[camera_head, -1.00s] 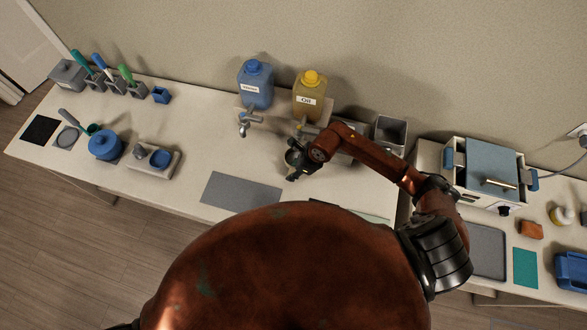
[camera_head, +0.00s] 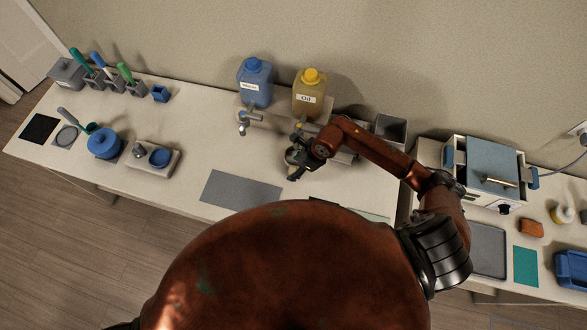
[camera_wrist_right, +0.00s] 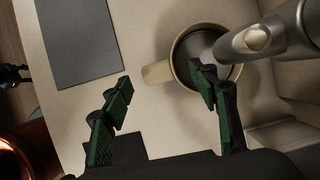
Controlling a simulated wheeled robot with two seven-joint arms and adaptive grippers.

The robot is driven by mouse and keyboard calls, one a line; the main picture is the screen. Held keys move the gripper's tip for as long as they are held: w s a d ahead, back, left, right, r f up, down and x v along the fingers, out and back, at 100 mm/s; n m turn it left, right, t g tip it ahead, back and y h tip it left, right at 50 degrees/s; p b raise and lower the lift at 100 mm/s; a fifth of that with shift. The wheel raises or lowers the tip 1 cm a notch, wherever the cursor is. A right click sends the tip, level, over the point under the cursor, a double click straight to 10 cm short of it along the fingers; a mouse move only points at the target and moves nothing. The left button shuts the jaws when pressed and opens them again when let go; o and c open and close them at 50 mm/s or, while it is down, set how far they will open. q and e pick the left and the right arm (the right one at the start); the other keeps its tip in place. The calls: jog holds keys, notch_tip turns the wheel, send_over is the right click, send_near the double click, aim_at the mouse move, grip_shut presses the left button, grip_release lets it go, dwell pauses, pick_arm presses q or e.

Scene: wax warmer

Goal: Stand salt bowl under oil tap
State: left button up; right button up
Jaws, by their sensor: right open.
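The oil jug (camera_head: 309,96) is amber with a yellow cap and stands at the back of the table; my right arm partly hides its tap. In the right wrist view a metal tap (camera_wrist_right: 262,38) reaches over a round, cup-like bowl (camera_wrist_right: 182,45) with a pale rim, dark inside and a short handle. I take it as the salt bowl; no label shows. My right gripper (camera_wrist_right: 160,88) is open. Its fingers are spread, the handle showing between them and one fingertip overlapping the bowl's opening. In the head view my right gripper (camera_head: 297,168) covers much of this spot. My left gripper is out of view.
A blue jug (camera_head: 255,84) with its own tap (camera_head: 243,125) stands left of the oil. A grey mat (camera_head: 240,190) lies in front. A grey bin (camera_head: 391,130) and the warmer (camera_head: 490,165) are right.

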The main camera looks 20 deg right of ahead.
jog(key=b+v, duration=0.1)
jog(key=v, duration=0.8)
jog(key=shift+r+b, duration=0.25)
jog(key=shift+b, duration=0.05)
jog(key=shift+s, duration=0.1)
